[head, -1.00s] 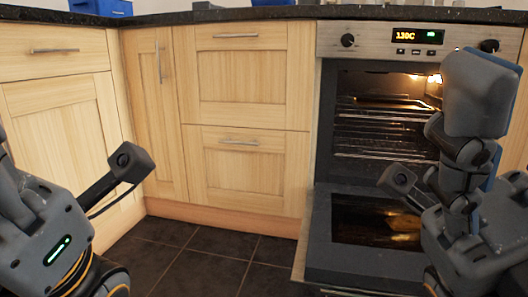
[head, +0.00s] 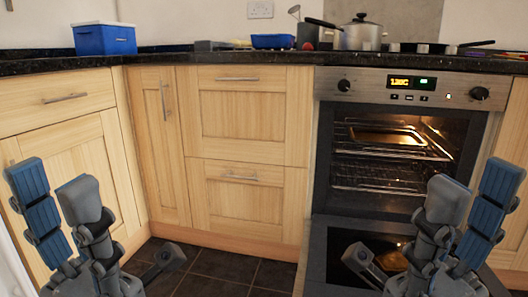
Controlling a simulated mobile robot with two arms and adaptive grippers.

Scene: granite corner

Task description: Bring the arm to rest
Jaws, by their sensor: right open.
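My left gripper (head: 56,192) is at the lower left, in front of the left cabinet. Its fingers point up, blue pads showing, with a gap between them and nothing held. My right gripper (head: 475,190) is at the lower right, in front of the oven, in a mirrored pose. Its fingers also point up, apart and empty. Both forearms run out of the bottom of the picture.
The oven (head: 412,88) is lit, its door (head: 340,240) folded down below my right gripper. A tray (head: 388,134) sits on an upper rack. A blue box (head: 104,38), a steel pot (head: 361,36) and a pan (head: 424,47) stand on the granite counter (head: 215,57). Dark floor tiles (head: 215,268) show in the middle.

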